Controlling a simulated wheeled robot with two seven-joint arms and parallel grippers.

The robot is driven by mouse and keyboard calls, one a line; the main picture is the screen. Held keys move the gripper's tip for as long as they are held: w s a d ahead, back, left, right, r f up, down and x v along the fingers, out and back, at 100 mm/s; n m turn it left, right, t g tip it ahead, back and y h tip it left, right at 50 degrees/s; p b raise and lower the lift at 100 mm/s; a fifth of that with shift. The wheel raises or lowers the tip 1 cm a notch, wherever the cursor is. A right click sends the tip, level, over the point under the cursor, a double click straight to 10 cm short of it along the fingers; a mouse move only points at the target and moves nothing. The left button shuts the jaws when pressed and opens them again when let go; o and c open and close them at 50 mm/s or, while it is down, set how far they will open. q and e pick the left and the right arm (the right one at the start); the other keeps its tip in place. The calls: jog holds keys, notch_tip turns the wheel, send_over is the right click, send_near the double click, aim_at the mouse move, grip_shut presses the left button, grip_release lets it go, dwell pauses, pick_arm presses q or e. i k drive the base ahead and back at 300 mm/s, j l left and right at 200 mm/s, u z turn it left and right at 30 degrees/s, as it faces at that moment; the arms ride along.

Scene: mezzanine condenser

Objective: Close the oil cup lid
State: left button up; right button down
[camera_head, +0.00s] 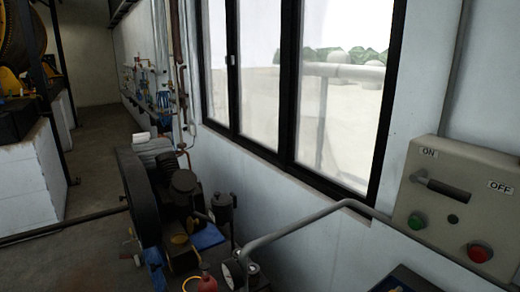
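I cannot clearly make out the oil cup or its lid. A small red container (207,283) shows at the bottom edge, partly cut off, and I cannot tell whether it is the oil cup. Neither of my grippers is in view.
A grey control box (462,208) with a lever, a green button and a red button is on the right. A grey pipe (300,219) runs to it below the window (290,80). A gauge (232,273) sits at the bottom. Floor (85,250) is clear at left.

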aim_at(190, 223)
jog(key=i+j+z, duration=0.1)
jog(key=z, duration=0.55)
jog(key=j+z, duration=0.4)
jog(key=j, duration=0.75)
jog(key=j+z, duration=0.4)
jog(key=j, duration=0.7)
jog(key=k, duration=0.05)
